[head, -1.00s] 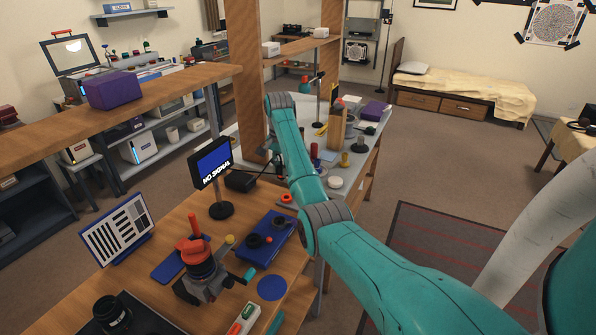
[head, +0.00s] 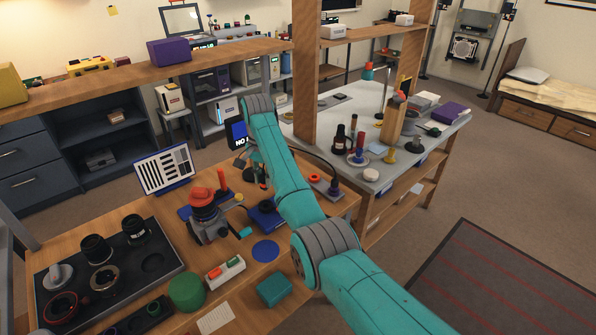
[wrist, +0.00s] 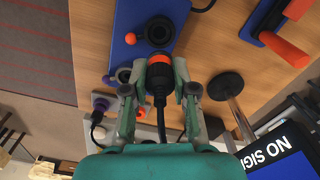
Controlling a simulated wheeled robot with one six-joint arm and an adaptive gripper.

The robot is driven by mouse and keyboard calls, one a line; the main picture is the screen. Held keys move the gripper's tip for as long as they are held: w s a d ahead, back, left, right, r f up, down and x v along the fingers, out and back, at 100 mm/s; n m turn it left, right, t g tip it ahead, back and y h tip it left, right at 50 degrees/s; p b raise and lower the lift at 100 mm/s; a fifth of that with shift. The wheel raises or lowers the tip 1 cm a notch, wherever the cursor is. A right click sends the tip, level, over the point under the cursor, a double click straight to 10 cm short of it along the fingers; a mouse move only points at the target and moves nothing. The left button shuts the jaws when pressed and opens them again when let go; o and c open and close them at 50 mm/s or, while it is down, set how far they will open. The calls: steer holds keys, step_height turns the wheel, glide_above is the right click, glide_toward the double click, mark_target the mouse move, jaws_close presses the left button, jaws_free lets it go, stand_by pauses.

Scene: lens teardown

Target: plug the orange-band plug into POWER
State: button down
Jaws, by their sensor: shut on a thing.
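In the wrist view, my gripper (wrist: 160,74) is shut on a black plug with an orange band (wrist: 158,59), its black cable running back between the fingers. The plug's front end points at a black round socket (wrist: 158,31) on a blue board (wrist: 135,12) and overlaps its near edge in the picture. I cannot tell whether they touch. A second dark round socket (wrist: 123,75) lies near the board's edge. No POWER label is readable. In the head view the blue board (head: 263,214) shows partly behind my arm; the gripper's fingers and the plug are not clear there.
The NO SIGNAL monitor (wrist: 283,150) stands close on the right in the wrist view, its round foot (wrist: 226,86) on the wooden bench. An orange-handled device (head: 205,215) stands left of the board in the head view.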

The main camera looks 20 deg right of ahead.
steer(key=shift+s+a+f, duration=0.15)
steer(key=shift+s+a, duration=0.05)
steer(key=shift+f, duration=2.85)
steer(key=shift+f, duration=1.2)
stand_by(1.1)
steer(key=c, duration=0.8)
jaws_free()
steer(key=shift+c, duration=0.2)
steer(key=shift+r, duration=0.1)
step_height(320, 180, up, 12)
